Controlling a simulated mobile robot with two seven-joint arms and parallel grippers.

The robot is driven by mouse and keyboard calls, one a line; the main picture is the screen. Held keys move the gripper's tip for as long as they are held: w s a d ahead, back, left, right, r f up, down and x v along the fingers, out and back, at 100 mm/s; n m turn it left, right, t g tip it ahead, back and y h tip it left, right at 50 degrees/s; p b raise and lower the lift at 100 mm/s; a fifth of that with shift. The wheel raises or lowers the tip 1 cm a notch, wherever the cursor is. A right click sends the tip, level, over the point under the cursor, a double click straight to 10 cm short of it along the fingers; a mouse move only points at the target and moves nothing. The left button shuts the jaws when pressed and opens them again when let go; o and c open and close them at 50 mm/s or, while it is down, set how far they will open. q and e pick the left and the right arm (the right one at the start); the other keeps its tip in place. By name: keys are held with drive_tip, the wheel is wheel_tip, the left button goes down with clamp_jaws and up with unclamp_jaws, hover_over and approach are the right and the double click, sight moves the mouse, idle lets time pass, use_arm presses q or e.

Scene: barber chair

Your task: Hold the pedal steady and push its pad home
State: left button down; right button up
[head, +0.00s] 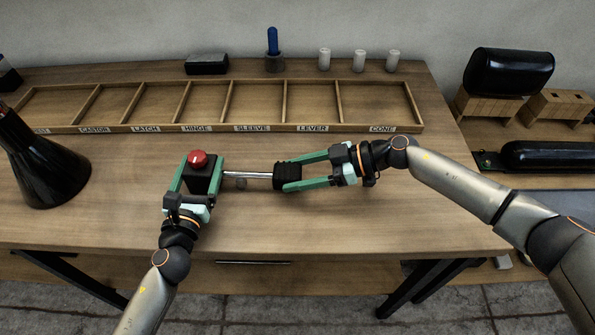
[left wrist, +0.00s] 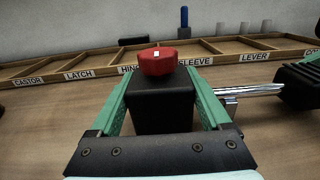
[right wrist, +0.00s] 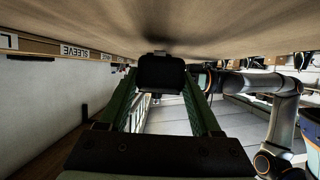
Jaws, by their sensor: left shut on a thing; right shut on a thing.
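The pedal shows as a black block (head: 200,180) with a red knob (head: 199,159) on top and a chrome rod (head: 248,175) running right from it. My left gripper (head: 187,186) is shut on the block, one finger on each side; the left wrist view shows the block (left wrist: 161,100) between them. The ribbed black pad (head: 287,176) sits at the rod's right end, in line with it. My right gripper (head: 303,171) is shut on the pad, which also shows in the right wrist view (right wrist: 162,73). How far the rod enters the pad is hidden.
A wooden tray (head: 270,130) with labelled, empty compartments lies behind. Behind it stand a black box (head: 206,64), a blue-handled tool (head: 272,42) and white cylinders (head: 359,60). A black cone-shaped thing (head: 40,160) stands at the left. The table front is clear.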

sight(291, 170)
clamp_jaws()
drive_tip(key=a, duration=0.3)
drive_tip(key=shift+a, duration=0.3)
drive_tip(key=o, duration=1.2)
unclamp_jaws()
drive_tip(key=shift+d, duration=0.1)
drive_tip(key=v, duration=1.2)
drive_tip(key=shift+w, duration=0.1)
